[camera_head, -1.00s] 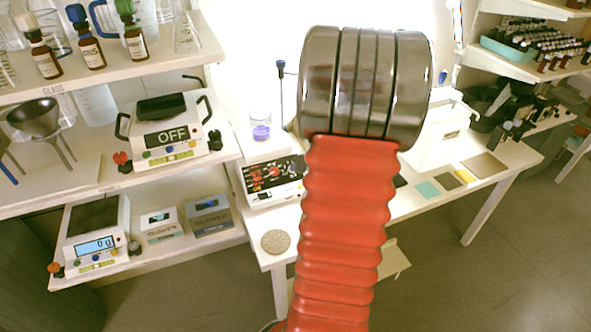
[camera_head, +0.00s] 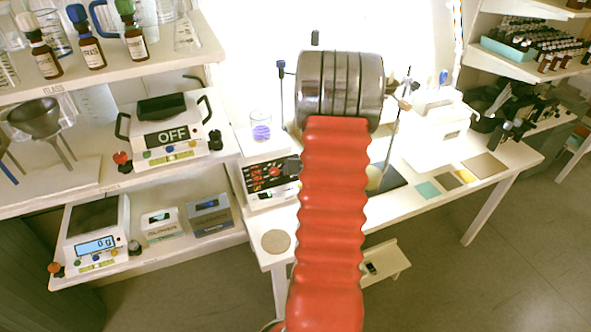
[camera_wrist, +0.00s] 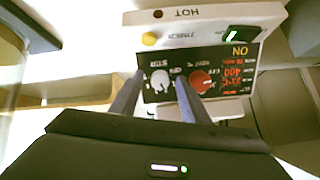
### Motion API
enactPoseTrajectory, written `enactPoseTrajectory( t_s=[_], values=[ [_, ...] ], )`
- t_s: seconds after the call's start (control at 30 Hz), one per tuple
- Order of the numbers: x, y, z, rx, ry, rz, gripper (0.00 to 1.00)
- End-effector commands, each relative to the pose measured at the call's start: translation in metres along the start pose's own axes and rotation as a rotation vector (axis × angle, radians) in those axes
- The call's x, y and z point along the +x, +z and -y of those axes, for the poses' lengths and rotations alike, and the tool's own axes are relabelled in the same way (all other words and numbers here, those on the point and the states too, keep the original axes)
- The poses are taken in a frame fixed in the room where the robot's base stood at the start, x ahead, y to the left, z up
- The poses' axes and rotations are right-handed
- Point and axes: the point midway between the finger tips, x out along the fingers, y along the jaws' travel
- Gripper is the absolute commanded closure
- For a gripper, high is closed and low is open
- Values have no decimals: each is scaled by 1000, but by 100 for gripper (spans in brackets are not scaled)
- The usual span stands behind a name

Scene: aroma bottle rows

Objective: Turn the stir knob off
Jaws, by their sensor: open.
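The hot plate stirrer stands on the white table, and its dark front panel (camera_head: 268,180) shows red readouts. In the wrist view the panel (camera_wrist: 235,75) appears upside down, with a lit ON, a white knob (camera_wrist: 160,78) and a red knob (camera_wrist: 201,80). The white knob looks like the stir knob, but its blurred label is hard to read. My gripper (camera_wrist: 159,84) is open in front of the panel, with its fingertips on either side of the white knob. I cannot tell whether they touch it. In the head view my arm hides most of the gripper.
A beaker with purple liquid (camera_head: 261,132) stands on the stirrer. A round cork mat (camera_head: 276,242) lies at the table's front left. Left shelves hold an OFF-marked device (camera_head: 170,135) and a scale (camera_head: 95,243). Coloured squares (camera_head: 428,190) lie right of my arm.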

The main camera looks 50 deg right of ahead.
Motion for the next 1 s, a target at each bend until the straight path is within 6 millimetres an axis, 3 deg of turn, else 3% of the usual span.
enactPoseTrajectory(
  t_s=[0.37, 1.0],
  values=[
    [5, 0, 0, 0, 0, 0, 58],
    [4, 0, -1, 1, 1, 0, 99]
  ],
)
